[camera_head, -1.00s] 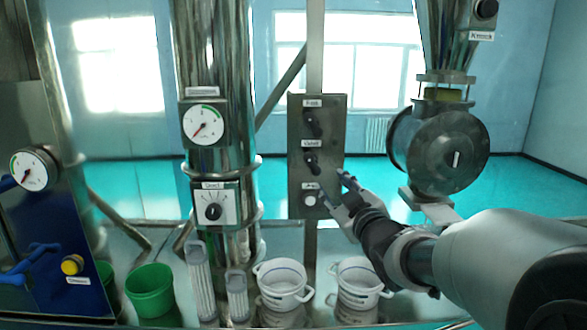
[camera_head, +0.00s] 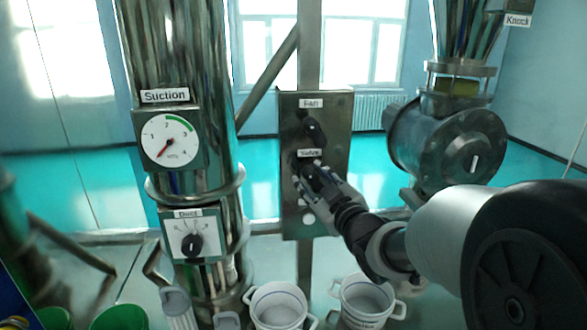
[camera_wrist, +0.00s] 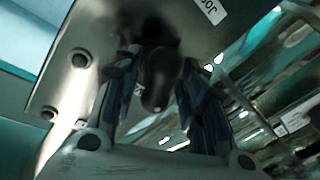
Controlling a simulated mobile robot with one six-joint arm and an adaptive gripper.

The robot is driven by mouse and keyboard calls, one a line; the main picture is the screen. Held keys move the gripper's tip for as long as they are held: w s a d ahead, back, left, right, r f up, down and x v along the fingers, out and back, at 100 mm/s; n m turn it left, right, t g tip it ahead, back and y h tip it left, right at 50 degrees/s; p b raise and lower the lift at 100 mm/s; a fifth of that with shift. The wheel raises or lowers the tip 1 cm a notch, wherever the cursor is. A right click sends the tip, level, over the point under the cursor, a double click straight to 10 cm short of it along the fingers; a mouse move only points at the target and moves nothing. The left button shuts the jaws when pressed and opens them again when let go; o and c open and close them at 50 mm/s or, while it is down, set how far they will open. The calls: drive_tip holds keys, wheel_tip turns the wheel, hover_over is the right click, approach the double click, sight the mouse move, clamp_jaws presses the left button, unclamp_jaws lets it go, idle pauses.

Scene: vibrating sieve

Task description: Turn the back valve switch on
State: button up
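A grey metal control panel (camera_head: 335,130) stands upright on a post in the head view. Its top black rotary knob (camera_head: 314,131) is under a "FAN" label. A second black knob (camera_head: 306,166) is below it, under a small label that seems to read "Valve". My gripper (camera_head: 318,180) is at this second knob and partly hides it. In the wrist view a dark rounded knob (camera_wrist: 161,78) sits between the two fingers of my gripper (camera_wrist: 160,100). The fingers are spread on either side, with a gap at the left finger. Firm contact is not visible.
A pale round button (camera_head: 308,219) is low on the panel, close to my gripper. A steel column with a Suction gauge (camera_head: 168,139) and a Duct dial (camera_head: 190,236) stands left. A round metal valve housing (camera_head: 455,150) is right. White pots (camera_head: 277,305) stand below.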

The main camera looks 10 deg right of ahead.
drive_tip(key=shift+w, duration=0.35)
drive_tip(key=shift+s, duration=0.15)
drive_tip(key=shift+c, duration=0.7)
clamp_jaws()
